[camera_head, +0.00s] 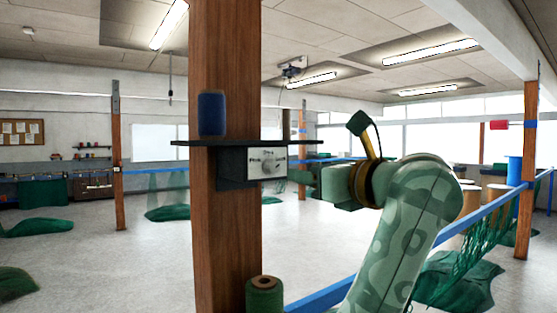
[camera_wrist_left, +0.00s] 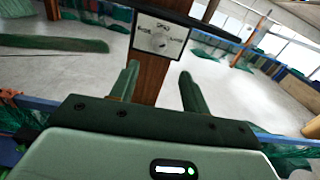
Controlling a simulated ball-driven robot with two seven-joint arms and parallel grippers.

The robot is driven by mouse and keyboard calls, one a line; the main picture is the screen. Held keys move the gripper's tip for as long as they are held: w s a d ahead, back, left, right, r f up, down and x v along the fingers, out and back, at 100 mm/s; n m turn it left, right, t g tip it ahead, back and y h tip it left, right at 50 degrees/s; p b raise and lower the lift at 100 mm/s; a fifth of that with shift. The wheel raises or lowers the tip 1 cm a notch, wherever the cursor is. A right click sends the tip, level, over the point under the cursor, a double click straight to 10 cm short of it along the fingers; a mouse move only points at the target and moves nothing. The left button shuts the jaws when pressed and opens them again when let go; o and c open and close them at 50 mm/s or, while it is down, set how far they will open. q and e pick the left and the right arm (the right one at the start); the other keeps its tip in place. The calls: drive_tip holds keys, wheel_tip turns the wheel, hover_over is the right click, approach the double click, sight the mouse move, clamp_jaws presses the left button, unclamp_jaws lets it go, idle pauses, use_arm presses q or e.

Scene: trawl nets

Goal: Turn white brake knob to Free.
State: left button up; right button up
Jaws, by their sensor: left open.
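A white brake knob (camera_head: 268,166) sits on a pale plate on the front of a dark box (camera_head: 233,168) fixed to the wooden post. It also shows near the top of the left wrist view (camera_wrist_left: 159,41). The plate (camera_wrist_left: 147,26) has dark markings above the knob and at either side, too small to read surely; I cannot tell the knob's setting. My left gripper (camera_head: 299,176) is just right of the plate in the head view. In the wrist view its two green fingers (camera_wrist_left: 158,70) are apart and empty, with the knob beyond them. My right gripper is not seen.
A dark shelf (camera_head: 300,141) juts out just above the plate, with a blue spool (camera_head: 211,114) on it. A green spool (camera_head: 264,294) stands low by the wooden post (camera_head: 225,245). A blue rail (camera_head: 330,294) and green netting (camera_head: 455,280) lie to the right. Open floor is behind.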

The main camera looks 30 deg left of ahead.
sight(275, 168)
use_arm(q)
drive_tip(key=p+x, duration=0.3)
drive_tip(key=x, duration=0.7)
drive_tip(key=shift+a+r+p, duration=0.1)
drive_tip(key=shift+a+p, duration=0.2)
drive_tip(key=shift+w+a, duration=0.15)
drive_tip(key=shift+a, duration=0.1)
drive_tip(key=c, duration=1)
